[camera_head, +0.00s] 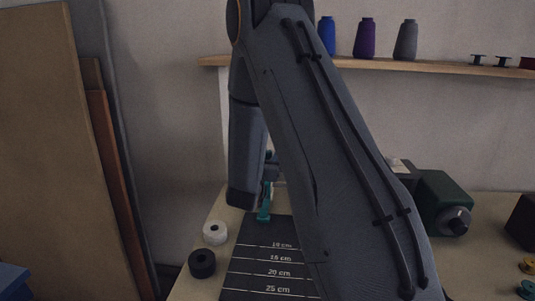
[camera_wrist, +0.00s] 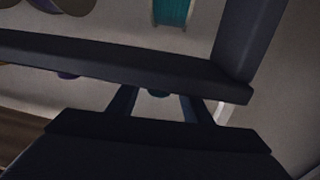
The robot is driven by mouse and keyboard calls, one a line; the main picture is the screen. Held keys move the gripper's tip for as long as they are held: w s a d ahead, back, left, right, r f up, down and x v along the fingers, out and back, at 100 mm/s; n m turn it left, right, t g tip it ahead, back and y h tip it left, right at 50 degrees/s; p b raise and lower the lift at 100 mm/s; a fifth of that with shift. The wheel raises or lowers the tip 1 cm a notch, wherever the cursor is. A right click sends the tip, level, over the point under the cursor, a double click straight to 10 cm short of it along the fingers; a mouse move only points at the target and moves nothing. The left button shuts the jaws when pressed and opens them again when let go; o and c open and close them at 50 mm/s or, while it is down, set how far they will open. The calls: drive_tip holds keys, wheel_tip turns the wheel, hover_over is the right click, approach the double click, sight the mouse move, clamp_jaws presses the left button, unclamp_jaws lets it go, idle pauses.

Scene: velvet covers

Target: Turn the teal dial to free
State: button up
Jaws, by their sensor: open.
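A small teal part (camera_head: 264,213) shows low beside the end of my arm, at the far edge of the dark measuring mat. It is mostly hidden, and I cannot tell whether it is the dial. My gripper (camera_wrist: 155,106) is open; its two fingers show in the wrist view with a small teal patch between them, too dark to identify. In the head view my arm hides most of the gripper. A teal ribbed cylinder (camera_wrist: 172,11) shows at the top of the wrist view. No label reading free can be read.
The dark mat (camera_head: 240,283) with centimetre marks lies on the table. White (camera_head: 215,239) and black (camera_head: 202,270) rolls sit left of it. A green machine (camera_head: 432,190) with a grey knob (camera_head: 456,221) stands right. A shelf (camera_head: 380,64) holds thread cones. Boards (camera_head: 40,150) lean at left.

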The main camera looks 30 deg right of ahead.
drive_tip(key=c, duration=1.1)
drive_tip(key=shift+o, duration=0.2)
drive_tip(key=shift+s+d+n+t+y, duration=0.1)
drive_tip(key=shift+d+n+t+y, duration=0.05)
drive_tip(key=shift+n+t+y, duration=0.5)
drive_tip(key=shift+n+t+y+b, duration=0.45)
drive_tip(key=shift+n+t+y, duration=0.3)
drive_tip(key=shift+y, duration=0.6)
drive_tip(key=o, duration=1.1)
drive_tip(key=shift+c, duration=0.2)
